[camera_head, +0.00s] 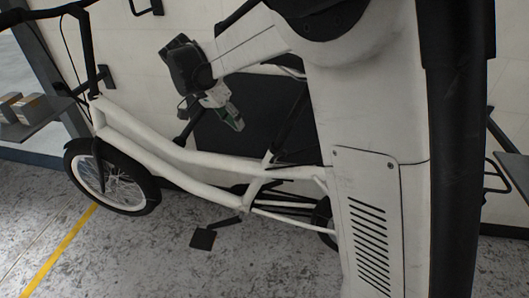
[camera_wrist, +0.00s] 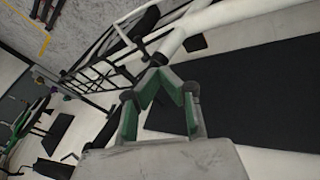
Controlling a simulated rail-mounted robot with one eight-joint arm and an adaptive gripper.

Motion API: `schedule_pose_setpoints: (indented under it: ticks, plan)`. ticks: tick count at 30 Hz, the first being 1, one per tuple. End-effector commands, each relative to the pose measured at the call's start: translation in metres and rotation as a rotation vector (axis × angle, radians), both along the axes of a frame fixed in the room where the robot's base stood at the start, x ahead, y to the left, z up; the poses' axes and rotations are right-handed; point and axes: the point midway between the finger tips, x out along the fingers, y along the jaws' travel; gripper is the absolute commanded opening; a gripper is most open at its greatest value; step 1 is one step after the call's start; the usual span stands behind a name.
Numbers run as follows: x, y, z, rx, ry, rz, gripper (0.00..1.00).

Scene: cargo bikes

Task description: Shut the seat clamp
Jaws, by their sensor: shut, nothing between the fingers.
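The white cargo bike (camera_head: 190,162) stands along the wall in the head view. Its dark seat post (camera_head: 289,128) rises from the frame beside my arm. I cannot make out the seat clamp or its lever in either view. My gripper (camera_head: 238,123) is above the white frame, left of the seat post, pointing down and to the right. In the wrist view, the green-lined fingers of my gripper (camera_wrist: 158,73) meet at the tips and hold nothing. White frame tubes (camera_wrist: 217,16) and dark bars show beyond the tips.
A black panel (camera_head: 225,141) is behind the bike; it fills the right of the wrist view (camera_wrist: 245,90). A shelf with boxes (camera_head: 22,106) is at the left. The bike's front wheel (camera_head: 128,190) and pedal (camera_head: 203,239) are low. Grey floor in front is clear.

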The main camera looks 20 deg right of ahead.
Motion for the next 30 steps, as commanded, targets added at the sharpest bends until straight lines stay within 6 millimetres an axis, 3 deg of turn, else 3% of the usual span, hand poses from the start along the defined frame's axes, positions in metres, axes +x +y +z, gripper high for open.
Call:
schedule_pose_setpoints:
  ticks: [8,24,30]
  plan:
    - [0.000,-0.005,-0.008,0.001,0.001,0.000,0.00]
    - [-0.008,-0.051,-0.090,0.001,-0.001,-0.001,0.00]
    - [-0.028,-0.067,-0.096,0.001,0.001,0.001,0.00]
